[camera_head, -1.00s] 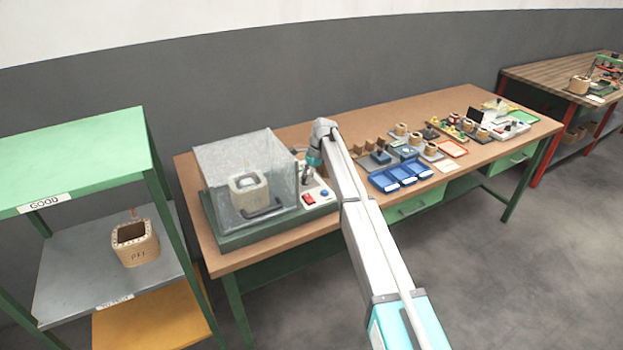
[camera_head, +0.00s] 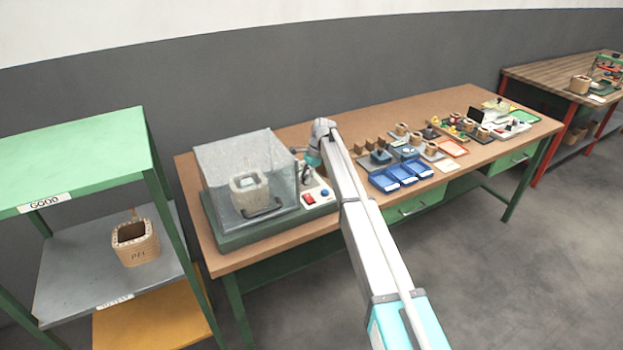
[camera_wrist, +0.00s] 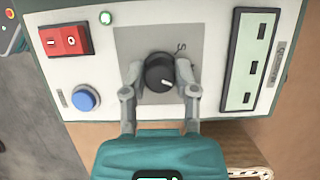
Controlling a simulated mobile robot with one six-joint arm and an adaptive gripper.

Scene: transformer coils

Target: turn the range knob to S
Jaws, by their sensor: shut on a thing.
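The range knob (camera_wrist: 159,72) is a round black knob with a white pointer line, on a grey plate of a white panel (camera_wrist: 203,55) in the wrist view. Its pointer line faces down and to the right, toward my gripper's body. The letter S (camera_wrist: 181,48) is printed above and right of the knob. My gripper (camera_wrist: 158,78) has one finger on each side of the knob and is shut on it. In the head view my gripper (camera_head: 308,172) is over the panel beside the clear box, and the knob cannot be made out there.
A red rocker switch (camera_wrist: 65,40), a blue button (camera_wrist: 86,98), a green lamp (camera_wrist: 105,18) and a green socket strip (camera_wrist: 250,60) surround the knob. In the head view a clear box (camera_head: 225,165) with a coil inside stands left of my arm.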

